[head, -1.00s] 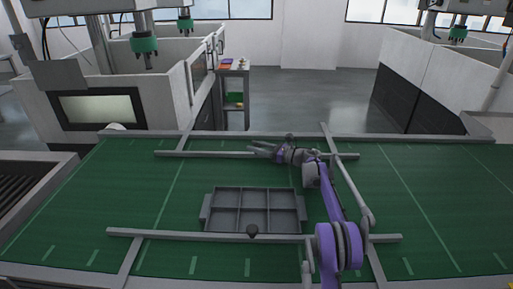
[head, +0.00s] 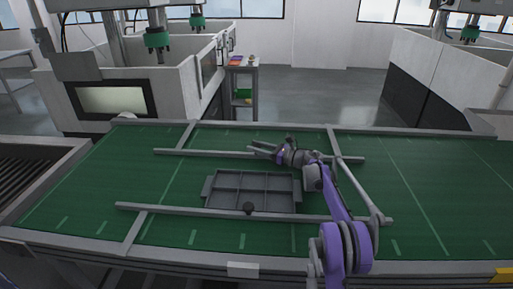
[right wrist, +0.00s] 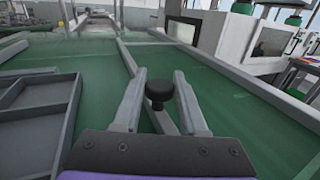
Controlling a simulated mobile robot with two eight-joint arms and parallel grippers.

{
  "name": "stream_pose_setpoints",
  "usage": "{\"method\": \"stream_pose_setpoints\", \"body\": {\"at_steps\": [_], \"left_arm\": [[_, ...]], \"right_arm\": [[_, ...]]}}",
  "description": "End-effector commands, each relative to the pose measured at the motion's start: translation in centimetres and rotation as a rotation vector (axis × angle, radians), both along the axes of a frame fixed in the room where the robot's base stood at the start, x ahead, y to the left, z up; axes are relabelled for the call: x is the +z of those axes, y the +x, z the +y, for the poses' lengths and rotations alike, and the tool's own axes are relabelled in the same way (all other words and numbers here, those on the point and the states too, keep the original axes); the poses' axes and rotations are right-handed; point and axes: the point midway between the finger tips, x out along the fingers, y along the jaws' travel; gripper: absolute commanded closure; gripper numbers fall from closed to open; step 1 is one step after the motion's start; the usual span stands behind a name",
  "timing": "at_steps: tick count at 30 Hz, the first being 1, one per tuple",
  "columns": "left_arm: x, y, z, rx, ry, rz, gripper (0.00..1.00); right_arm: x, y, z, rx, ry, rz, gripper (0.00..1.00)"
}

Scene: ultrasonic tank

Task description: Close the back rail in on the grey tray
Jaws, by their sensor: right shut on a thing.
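The grey tray (head: 230,197), divided into several compartments, lies on the green belt between two rails. The back rail (head: 190,152) runs behind it, with a narrow strip of green between rail and tray. The front rail (head: 180,211), with a black knob (head: 249,208), runs along the tray's front side. My right gripper (head: 260,148) is at the back rail, behind the tray. In the right wrist view its fingers (right wrist: 161,76) stand on either side of the back rail's black knob (right wrist: 159,91), shut on it. The tray shows there at left (right wrist: 38,112). My left gripper is not in view.
Crossbars (head: 187,135) run between the rails and the belt's frame. Behind the belt stand a white machine (head: 170,90) with green fittings and a small shelf (head: 240,90). The belt is clear at far right and left.

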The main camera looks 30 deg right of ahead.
Motion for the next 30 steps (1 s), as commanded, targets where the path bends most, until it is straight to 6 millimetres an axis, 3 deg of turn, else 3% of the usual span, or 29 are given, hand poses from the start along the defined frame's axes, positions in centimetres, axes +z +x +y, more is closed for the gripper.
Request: {"method": "stream_pose_setpoints", "body": {"at_steps": [2, 3, 8, 20, 30], "left_arm": [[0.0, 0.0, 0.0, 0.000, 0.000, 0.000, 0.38], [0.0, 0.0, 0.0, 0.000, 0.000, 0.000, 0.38], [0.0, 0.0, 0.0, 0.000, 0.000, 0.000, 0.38], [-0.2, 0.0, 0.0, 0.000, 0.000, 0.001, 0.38], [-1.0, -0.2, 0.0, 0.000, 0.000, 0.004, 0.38]], "right_arm": [[0.0, 0.0, 0.0, -0.001, 0.001, 0.000, 1.00], [0.0, 0.0, 0.0, -0.002, 0.001, 0.000, 0.57], [0.0, 0.0, 0.0, -0.002, 0.001, 0.000, 0.29], [0.0, -0.7, -0.6, -0.004, 0.001, 0.001, 0.29], [-0.1, -5.9, -4.4, -0.004, 0.001, 0.001, 0.29]]}}
